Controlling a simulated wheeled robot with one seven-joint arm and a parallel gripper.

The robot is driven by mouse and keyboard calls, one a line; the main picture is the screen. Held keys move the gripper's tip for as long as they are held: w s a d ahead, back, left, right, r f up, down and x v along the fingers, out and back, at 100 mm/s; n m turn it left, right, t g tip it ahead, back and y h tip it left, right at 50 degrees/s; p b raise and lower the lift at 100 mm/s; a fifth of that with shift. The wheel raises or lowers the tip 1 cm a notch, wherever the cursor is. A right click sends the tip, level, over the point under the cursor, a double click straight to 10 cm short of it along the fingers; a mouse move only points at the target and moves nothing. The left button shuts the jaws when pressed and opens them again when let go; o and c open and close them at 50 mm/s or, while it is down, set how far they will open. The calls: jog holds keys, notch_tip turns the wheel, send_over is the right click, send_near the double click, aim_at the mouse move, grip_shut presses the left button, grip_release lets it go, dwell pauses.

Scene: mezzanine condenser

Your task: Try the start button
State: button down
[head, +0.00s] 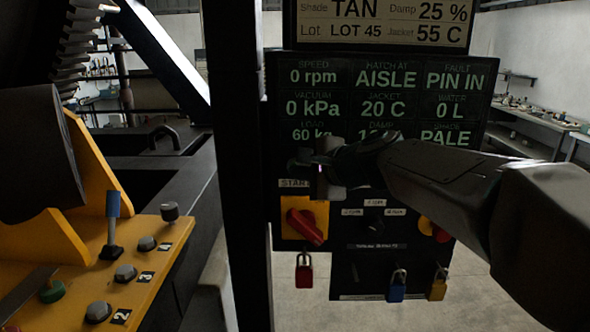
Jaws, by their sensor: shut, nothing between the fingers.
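A dark control panel (326,262) hangs in the middle of the head view. A label starting "STAR" (294,183) shows at its left, just under the display. The start button itself is not visible; my gripper covers the area right of the label. My gripper (322,170) is shut and empty, reaching in from the right in front of the panel. I cannot tell whether it touches the panel. The display (378,105) reads speed 0 rpm, hatch at aisle, fault PIN IN, vacuum 0 kPa, jacket 20 C and water 0 L. The damp reading is partly hidden.
A red rotary switch (305,226) on yellow sits below the label. Red (304,276), blue (397,288) and yellow (437,287) padlocks hang below. A dark post (236,170) stands left of the panel. A yellow console (150,250) carries a blue-handled lever (112,210).

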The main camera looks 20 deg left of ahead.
jog(key=shift+w, duration=0.25)
dwell(0.6)
jog(key=shift+s+d+b, duration=0.15)
jog(key=shift+s+b, duration=0.25)
jog(key=shift+s, duration=0.45)
jog(key=s+b, duration=0.1)
jog(key=s, duration=0.1)
jog(key=s+d+b, duration=0.1)
jog(key=s, duration=0.1)
jog(key=shift+s+d, duration=0.1)
jog(key=shift+s, duration=0.3)
